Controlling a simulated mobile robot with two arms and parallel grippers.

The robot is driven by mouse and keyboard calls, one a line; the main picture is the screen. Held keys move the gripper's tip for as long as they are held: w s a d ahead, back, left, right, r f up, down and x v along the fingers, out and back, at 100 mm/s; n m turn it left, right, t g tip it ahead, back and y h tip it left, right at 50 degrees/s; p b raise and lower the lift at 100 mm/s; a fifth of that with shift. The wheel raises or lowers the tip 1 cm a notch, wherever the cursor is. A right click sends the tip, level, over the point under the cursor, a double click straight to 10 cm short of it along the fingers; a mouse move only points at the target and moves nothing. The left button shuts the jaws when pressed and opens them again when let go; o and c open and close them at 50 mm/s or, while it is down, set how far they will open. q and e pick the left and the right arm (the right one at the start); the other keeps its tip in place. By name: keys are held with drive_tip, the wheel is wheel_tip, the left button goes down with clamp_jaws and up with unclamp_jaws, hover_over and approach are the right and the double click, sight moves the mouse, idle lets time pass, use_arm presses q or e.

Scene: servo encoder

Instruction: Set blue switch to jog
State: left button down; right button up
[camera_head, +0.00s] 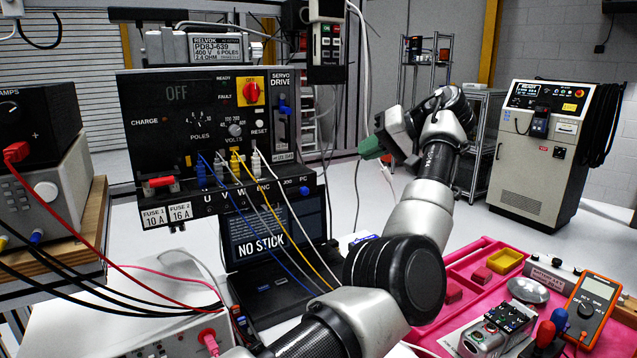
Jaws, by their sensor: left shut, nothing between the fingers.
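The servo drive (150,110) is a black panel at the left middle. A small blue switch (304,190) sits at its lower right edge, by small labels that seem to read JOG and PC; its exact setting is too small to tell. A blue lever (283,106) is on the drive's right-hand strip. My left arm rises from the bottom middle. My left gripper (370,148), with green at its tip, is to the right of the drive and apart from it. It is shut and empty. My right gripper is not in view.
A pink tray (455,335) with parts and a multimeter (590,305) lies at lower right. A white cabinet (530,170) stands behind on open floor.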

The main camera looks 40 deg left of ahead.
sight(303, 190)
use_arm(q)
drive_tip(key=x, duration=0.9)
drive_tip(key=shift+s+a+f, duration=0.1)
drive_tip(key=shift+a, duration=0.15)
drive_tip(key=shift+s+a+f, duration=0.3)
drive_tip(key=shift+s+f, duration=0.2)
drive_tip(key=shift+f, duration=0.05)
drive_tip(key=shift+s+a+f, duration=0.25)
drive_tip(key=shift+s+f, duration=0.2)
drive_tip(key=shift+f, duration=0.1)
drive_tip(key=shift+s+a+f, duration=0.2)
drive_tip(key=shift+s+f, duration=0.25)
